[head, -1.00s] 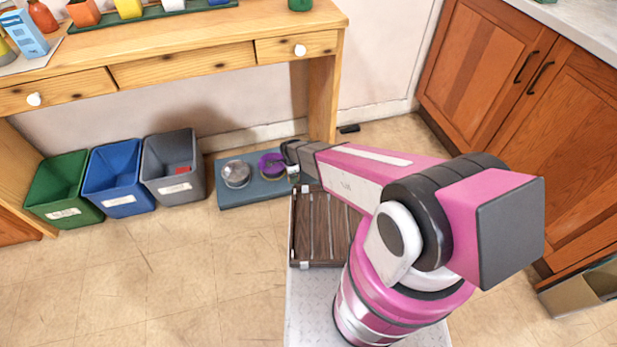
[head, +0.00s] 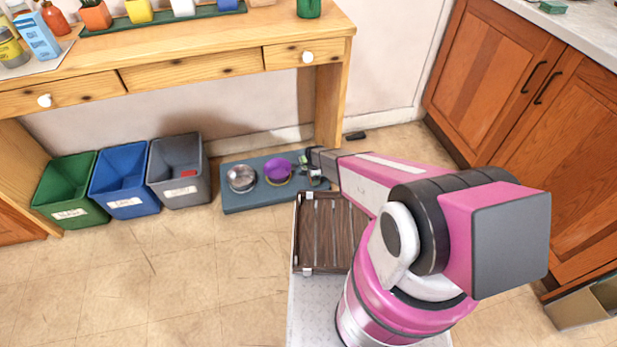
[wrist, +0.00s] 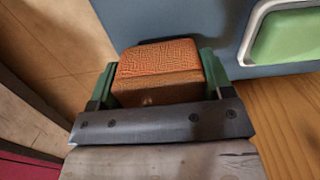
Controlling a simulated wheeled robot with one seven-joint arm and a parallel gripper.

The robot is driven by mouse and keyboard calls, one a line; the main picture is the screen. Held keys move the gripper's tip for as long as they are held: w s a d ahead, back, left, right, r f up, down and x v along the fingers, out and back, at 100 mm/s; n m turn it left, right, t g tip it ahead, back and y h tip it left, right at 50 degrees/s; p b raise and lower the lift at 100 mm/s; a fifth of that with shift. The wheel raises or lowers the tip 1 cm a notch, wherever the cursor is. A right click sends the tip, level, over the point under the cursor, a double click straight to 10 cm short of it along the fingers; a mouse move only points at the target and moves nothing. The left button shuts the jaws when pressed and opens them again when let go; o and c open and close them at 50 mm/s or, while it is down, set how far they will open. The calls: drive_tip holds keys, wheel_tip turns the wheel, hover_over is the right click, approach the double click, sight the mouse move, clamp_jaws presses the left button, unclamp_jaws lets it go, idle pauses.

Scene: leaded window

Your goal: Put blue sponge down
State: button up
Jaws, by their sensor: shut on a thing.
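In the wrist view my gripper (wrist: 159,72) has its green fingers shut on a rough orange-brown block (wrist: 160,58) that looks like a sponge. I see no blue sponge in either view. The block is over or near a blue-grey surface; I cannot tell whether it touches it. In the head view my gripper (head: 310,168) is low at the right end of the blue-grey mat (head: 240,202), right of the purple bowl (head: 278,168). The held block is not clear there.
A metal bowl (head: 241,178) stands on the mat, left of the purple bowl. Grey (head: 180,190), blue (head: 125,185) and green (head: 70,190) bins stand farther left. The wooden table (head: 190,45) rises behind. A dark slatted tray (head: 325,240) is in front. Floor at left is clear.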

drive_tip(key=shift+f, duration=1.05)
drive_tip(key=shift+f, duration=0.15)
drive_tip(key=o, duration=0.8)
drive_tip(key=shift+o, duration=0.2)
wheel_tip(320, 180, up, 11)
drive_tip(key=shift+a+r, duration=0.1)
drive_tip(key=shift+a, duration=0.05)
drive_tip(key=s+d+r+n, duration=0.5)
drive_tip(key=s+d+r, duration=0.1)
drive_tip(key=r, duration=0.6)
drive_tip(key=s+d+r+n, duration=0.5)
drive_tip(key=s+d+r, duration=0.1)
drive_tip(key=r, duration=0.7)
drive_tip(key=s+d+r+n, duration=0.4)
drive_tip(key=s+d+r, duration=0.2)
drive_tip(key=r, duration=0.7)
drive_tip(key=shift+s+d+n, duration=0.35)
drive_tip(key=shift+d+n, duration=0.05)
drive_tip(key=shift+d, duration=0.3)
